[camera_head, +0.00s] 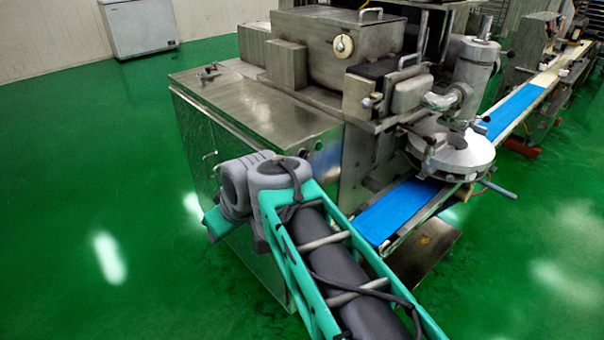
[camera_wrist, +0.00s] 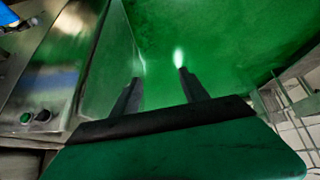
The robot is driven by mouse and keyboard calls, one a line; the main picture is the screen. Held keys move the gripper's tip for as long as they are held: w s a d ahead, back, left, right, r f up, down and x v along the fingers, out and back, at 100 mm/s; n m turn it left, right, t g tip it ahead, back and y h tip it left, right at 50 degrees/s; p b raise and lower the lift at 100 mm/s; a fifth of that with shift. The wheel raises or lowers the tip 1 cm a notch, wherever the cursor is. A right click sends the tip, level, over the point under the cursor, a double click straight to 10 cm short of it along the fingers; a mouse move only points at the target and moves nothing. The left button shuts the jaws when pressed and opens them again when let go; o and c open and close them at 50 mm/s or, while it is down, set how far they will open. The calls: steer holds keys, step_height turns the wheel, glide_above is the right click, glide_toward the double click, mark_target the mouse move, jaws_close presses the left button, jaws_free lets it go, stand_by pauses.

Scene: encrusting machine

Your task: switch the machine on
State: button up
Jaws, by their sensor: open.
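The encrusting machine (camera_head: 250,105) is a large steel unit with a hopper on top, standing in the middle of the head view. In the wrist view, part of its steel panel (camera_wrist: 50,75) fills the left side. A green round button (camera_wrist: 43,115) sits low on that panel, with a dark round control (camera_wrist: 26,118) beside it. Their markings are too small to read. My gripper (camera_wrist: 158,76) is open and empty, its fingers apart over green floor, to the right of the panel and buttons, not touching them. In the head view my arm hides the gripper's fingers.
A blue conveyor belt (camera_head: 390,212) runs from the machine's front to the back right. A round metal disc unit (camera_head: 455,155) overhangs it. A white chest freezer (camera_head: 140,27) stands at the far wall. The green floor (camera_head: 80,190) at left is clear.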

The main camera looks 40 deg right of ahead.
steer(key=w+d+f+n+t+h+b, duration=0.1)
steer(key=w+d+f+t+b, duration=0.2)
steer(key=d, duration=0.4)
steer(key=w+d+n+t+b, duration=0.1)
steer(key=w+d+b, duration=0.2)
steer(key=d+b, duration=0.25)
steer(key=n+t+h+b, duration=0.2)
steer(key=t+b, duration=0.2)
steer(key=b, duration=0.2)
glide_toward(306, 156)
steer(key=w, duration=0.1)
steer(key=shift+h, duration=0.4)
steer(key=x, duration=0.7)
steer(key=shift+w+a+f+p, duration=0.1)
steer(key=shift+w+f+p, duration=0.1)
steer(key=shift+p, duration=0.15)
steer(key=shift+c, duration=0.4)
jaws_close()
